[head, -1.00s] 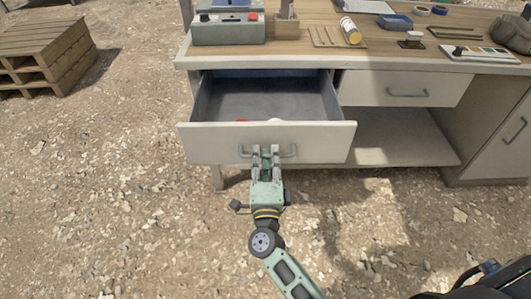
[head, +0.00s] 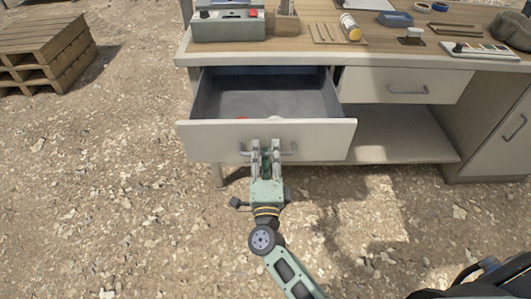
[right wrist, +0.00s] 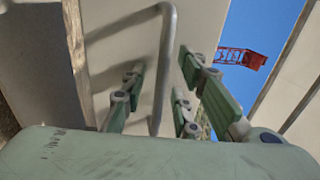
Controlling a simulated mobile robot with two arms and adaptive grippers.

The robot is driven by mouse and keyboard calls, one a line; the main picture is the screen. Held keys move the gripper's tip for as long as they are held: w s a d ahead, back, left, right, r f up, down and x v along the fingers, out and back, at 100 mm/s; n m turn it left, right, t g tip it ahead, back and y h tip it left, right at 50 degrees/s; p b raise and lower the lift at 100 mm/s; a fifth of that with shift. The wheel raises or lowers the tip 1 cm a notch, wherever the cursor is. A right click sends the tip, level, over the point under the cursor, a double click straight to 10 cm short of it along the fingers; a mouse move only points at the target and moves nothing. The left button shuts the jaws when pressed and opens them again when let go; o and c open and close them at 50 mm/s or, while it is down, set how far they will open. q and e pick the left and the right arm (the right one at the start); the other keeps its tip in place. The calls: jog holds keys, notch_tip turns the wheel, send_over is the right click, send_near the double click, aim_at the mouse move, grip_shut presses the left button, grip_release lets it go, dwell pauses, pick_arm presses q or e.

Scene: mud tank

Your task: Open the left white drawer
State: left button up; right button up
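The left white drawer (head: 210,146) is pulled out from under the bench, and its grey inside (head: 265,95) shows in the head view. Its grey bar handle (head: 289,150) is on the front panel; it also shows in the right wrist view (right wrist: 168,45). My right gripper (head: 265,145) is in front of the drawer with its fingertips at the handle. In the right wrist view my right gripper (right wrist: 160,78) has its fingers spread on both sides of the bar, with gaps visible. My left gripper is not in view.
The closed right white drawer (head: 375,87) is beside it, above an open shelf (head: 395,135). The bench top (head: 305,50) carries a grey-green box (head: 228,28) and small tools. Wooden pallets (head: 45,50) stand at the left. The gravel ground in front is clear.

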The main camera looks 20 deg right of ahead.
jog(key=v, duration=1.2)
